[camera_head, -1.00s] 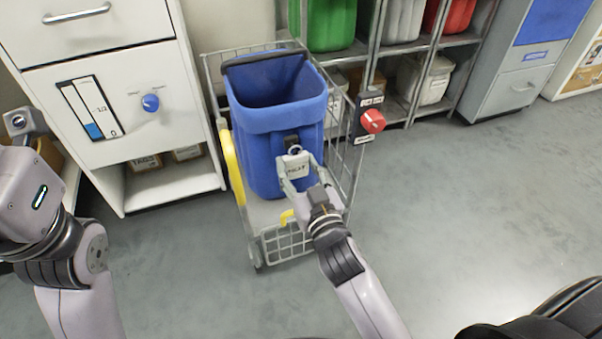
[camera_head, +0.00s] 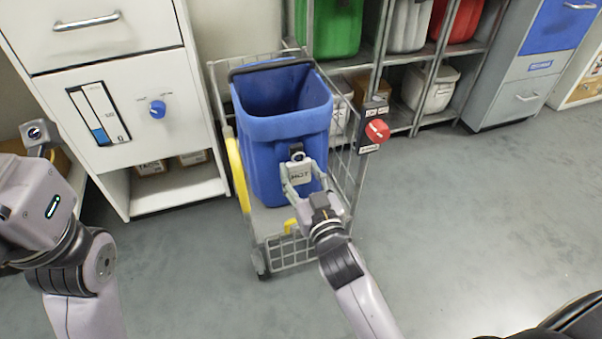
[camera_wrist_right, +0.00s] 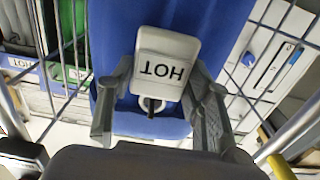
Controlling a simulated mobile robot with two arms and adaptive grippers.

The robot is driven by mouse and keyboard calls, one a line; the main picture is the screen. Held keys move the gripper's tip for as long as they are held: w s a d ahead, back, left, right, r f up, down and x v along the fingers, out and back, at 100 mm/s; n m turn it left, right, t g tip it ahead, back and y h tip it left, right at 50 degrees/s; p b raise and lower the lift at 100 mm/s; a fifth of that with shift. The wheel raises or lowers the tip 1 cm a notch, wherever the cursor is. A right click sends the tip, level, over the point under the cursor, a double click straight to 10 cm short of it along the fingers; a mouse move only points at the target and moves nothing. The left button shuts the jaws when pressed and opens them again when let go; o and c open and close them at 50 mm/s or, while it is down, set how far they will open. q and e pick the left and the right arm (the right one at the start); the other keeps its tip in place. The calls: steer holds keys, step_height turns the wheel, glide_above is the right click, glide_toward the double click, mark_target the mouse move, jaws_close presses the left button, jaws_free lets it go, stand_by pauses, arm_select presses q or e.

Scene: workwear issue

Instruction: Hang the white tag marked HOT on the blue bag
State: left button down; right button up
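The blue bag (camera_head: 283,118) stands open-topped in a wire cart, with a dark fitting on its front. The white tag marked HOT (camera_head: 300,175) is upright against the bag's front, its ring at the dark fitting; I cannot tell whether the ring is around it. In the right wrist view the tag (camera_wrist_right: 167,65) shows upside down, its ring at the bottom. My right gripper (camera_head: 301,172) has its fingers at the tag's two side edges, apparently shut on it; its fingers also show in that wrist view (camera_wrist_right: 160,72). My left arm shows at the left; its gripper's fingers are not visible.
The wire cart (camera_head: 290,252) has a red rotary switch (camera_head: 377,131) on its right side. A white cabinet (camera_head: 178,90) stands close at left. A shelf with green (camera_head: 328,25), white and red containers is behind. The floor at right is clear.

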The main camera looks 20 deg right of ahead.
steer(key=o, duration=0.5)
steer(key=shift+s, duration=0.15)
steer(key=s, duration=1.1)
steer(key=shift+s+d, duration=0.2)
steer(key=shift+s, duration=0.2)
